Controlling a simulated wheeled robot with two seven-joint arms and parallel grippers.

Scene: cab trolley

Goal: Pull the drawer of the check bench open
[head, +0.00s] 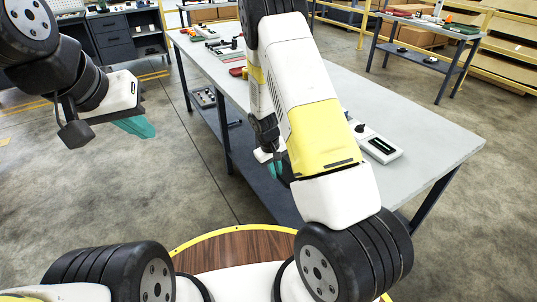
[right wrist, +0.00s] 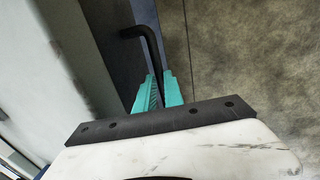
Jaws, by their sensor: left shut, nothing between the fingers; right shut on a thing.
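The check bench (head: 440,138) has a grey top and dark legs and stands in front of me, running away to the upper left. In the right wrist view a black bent bar handle (right wrist: 151,42) stands out from a dark blue-grey front (right wrist: 110,50), seemingly the drawer's. My right gripper (right wrist: 160,92) has its teal fingers closed on this handle. In the head view my right gripper (head: 274,170) is mostly hidden behind my own arm, and so is the drawer; how far it is open I cannot tell. My left gripper (head: 135,127) is shut and empty, left of the bench.
A white device with a dark window (head: 379,144) lies on the bench top near its right end. A red item (head: 238,71) and small tools lie further back. A lower shelf holds a tray (head: 203,97). Another bench (head: 440,60) stands back right. Open floor lies left.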

